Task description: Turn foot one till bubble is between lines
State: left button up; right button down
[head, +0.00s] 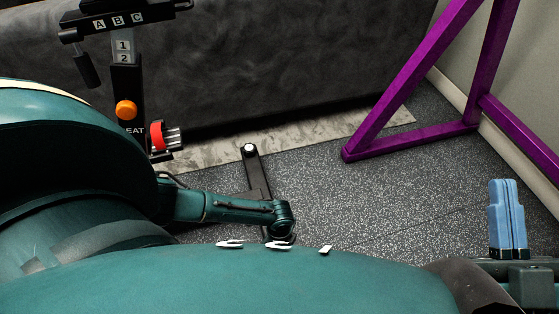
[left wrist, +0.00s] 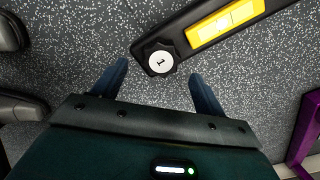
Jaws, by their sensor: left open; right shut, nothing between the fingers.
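Foot one, a dark knob with a white cap marked 1 (left wrist: 162,62), sits at the end of a black bar (left wrist: 193,42). A yellow level window (left wrist: 225,22) lies on that bar; I cannot make out the bubble or lines. My left gripper (left wrist: 158,72) is open, its blue fingertips on either side of the knob, with no clear contact. In the head view my left arm hides that end of the bar (head: 257,178); the far end carries a white-capped foot (head: 249,149). My right gripper (head: 507,219) is shut and empty at the right.
A post with an orange knob (head: 125,109) and a red part (head: 157,136) stands at the left. A purple frame (head: 410,142) stands on the speckled floor (head: 350,210) at the right, near the wall. A dark padded surface (head: 270,60) spans the back.

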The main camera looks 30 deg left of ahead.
pick_arm(q)
notch_tip(320, 180, down, 3)
jog(key=shift+f+b, duration=0.1)
jog(key=shift+b, duration=0.6)
jog(key=shift+w+f+b, duration=0.1)
jog(key=shift+f+b, duration=0.2)
jog(key=shift+f, duration=0.25)
pick_arm(e)
notch_tip(320, 180, up, 4)
jog(key=n+y, duration=0.3)
jog(key=y, duration=0.1)
jog(key=shift+s+d+f+n, duration=0.15)
jog(key=shift+f+n, duration=0.1)
jog(key=shift+n, duration=0.15)
pick_arm(q)
jog(key=c, duration=1)
jog(key=shift+o, duration=0.2)
jog(key=shift+r+n+p, duration=0.1)
jog(key=shift+n+p, duration=0.2)
jog(key=shift+n, duration=0.1)
